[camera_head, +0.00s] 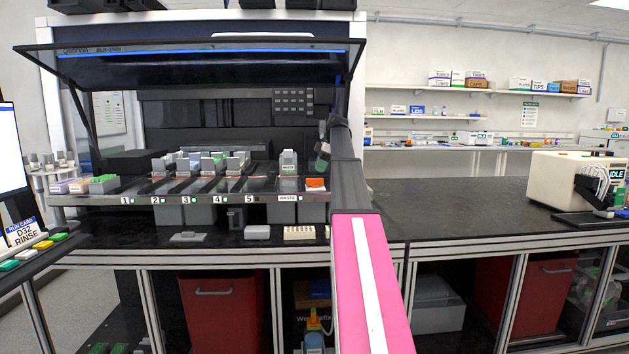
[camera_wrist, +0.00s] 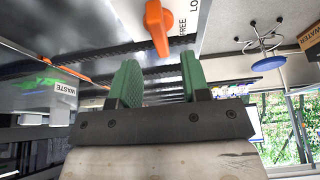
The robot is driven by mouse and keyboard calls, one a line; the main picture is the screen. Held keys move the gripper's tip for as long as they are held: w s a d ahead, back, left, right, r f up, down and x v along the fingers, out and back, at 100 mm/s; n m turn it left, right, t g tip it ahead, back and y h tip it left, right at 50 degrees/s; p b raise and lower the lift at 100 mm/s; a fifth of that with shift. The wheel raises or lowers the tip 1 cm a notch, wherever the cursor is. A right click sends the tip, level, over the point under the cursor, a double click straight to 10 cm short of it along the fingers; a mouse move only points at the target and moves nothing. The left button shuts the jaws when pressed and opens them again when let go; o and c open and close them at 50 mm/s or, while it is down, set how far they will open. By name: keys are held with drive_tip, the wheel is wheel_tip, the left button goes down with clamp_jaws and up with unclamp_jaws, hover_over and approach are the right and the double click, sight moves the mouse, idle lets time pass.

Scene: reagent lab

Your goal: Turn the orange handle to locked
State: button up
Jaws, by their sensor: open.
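The orange handle (camera_wrist: 157,24) shows at the top of the wrist view, on a pale plate, its long side running roughly up and down the picture. To its right is the word FREE, and above that a cut-off label starting "LO". In the head view the orange handle (camera_head: 316,183) is at the right end of the machine's deck. My gripper (camera_wrist: 159,80) is open and empty, its green fingers apart below the handle in the wrist view and not touching it. In the head view my gripper (camera_head: 322,158) hangs just above the handle, partly hidden by my arm.
The WASTE label (camera_wrist: 64,89) is left of my fingers in the wrist view. Rows of labware (camera_head: 200,162) stand on the deck left of the handle. The raised glass hood (camera_head: 190,62) is overhead. The black bench (camera_head: 460,205) to the right is mostly clear, with a white device (camera_head: 565,178) at its far end.

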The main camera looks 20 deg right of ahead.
sight(315, 182)
drive_tip(key=x, duration=0.5)
drive_tip(key=shift+a+f, duration=0.15)
drive_tip(key=shift+f, duration=0.2)
drive_tip(key=c, duration=0.6)
